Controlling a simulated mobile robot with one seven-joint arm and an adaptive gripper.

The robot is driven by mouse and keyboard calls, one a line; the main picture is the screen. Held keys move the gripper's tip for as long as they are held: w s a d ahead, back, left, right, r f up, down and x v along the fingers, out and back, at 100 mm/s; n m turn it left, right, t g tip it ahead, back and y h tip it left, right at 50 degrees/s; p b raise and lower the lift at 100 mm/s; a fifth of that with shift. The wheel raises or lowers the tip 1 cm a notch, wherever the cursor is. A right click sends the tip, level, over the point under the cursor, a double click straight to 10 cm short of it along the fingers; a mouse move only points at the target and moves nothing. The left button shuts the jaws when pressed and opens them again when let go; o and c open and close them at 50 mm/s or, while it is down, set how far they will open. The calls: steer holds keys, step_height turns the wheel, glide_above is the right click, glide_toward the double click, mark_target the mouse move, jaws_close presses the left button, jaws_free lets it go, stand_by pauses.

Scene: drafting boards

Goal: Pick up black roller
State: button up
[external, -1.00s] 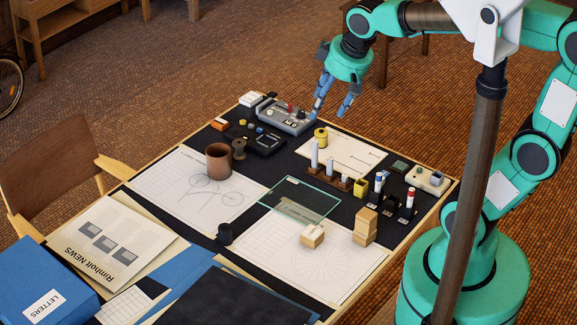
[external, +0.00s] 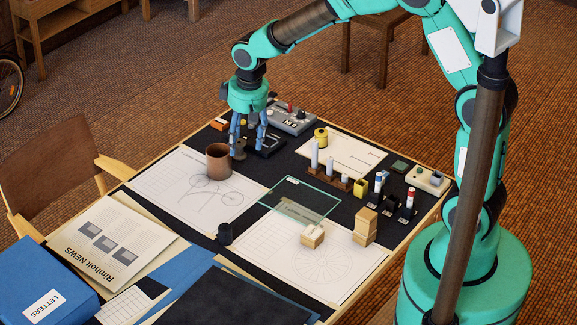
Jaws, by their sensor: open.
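A small black cylinder (external: 225,234), which may be the black roller, stands on the dark mat left of the glass sheet. A dark spool (external: 240,150) stands beside the brown cup and is partly hidden by my gripper. My gripper (external: 249,147) is open, pointing down beside the brown cup, with its fingers around or just in front of the spool and a black device (external: 268,144). I cannot tell whether the fingers touch either one. The black cylinder is well in front of my gripper, nearer the camera.
A brown cup (external: 218,161) stands close left of my gripper. A grey control box (external: 294,120) is behind it to the right. A glass sheet (external: 299,199), wooden blocks (external: 365,226) and a wooden holder (external: 330,176) with upright pieces occupy the middle and right. Drawing sheets lie flat.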

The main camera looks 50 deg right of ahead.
steer(key=g+p, duration=0.1)
steer(key=g, duration=0.1)
glide_above(224, 227)
step_height(224, 227, down, 20)
steer(key=shift+a+f, duration=0.2)
steer(key=shift+f, duration=0.05)
steer(key=shift+f, duration=0.15)
steer(key=shift+d+f+b, duration=0.1)
steer(key=shift+f+b, duration=0.25)
steer(key=shift+f, duration=3.8)
steer(key=shift+f, duration=0.1)
steer(key=shift+d+f+b, duration=0.1)
steer(key=shift+f+b, duration=0.2)
steer(key=shift+f, duration=2.2)
steer(key=c, duration=1.3)
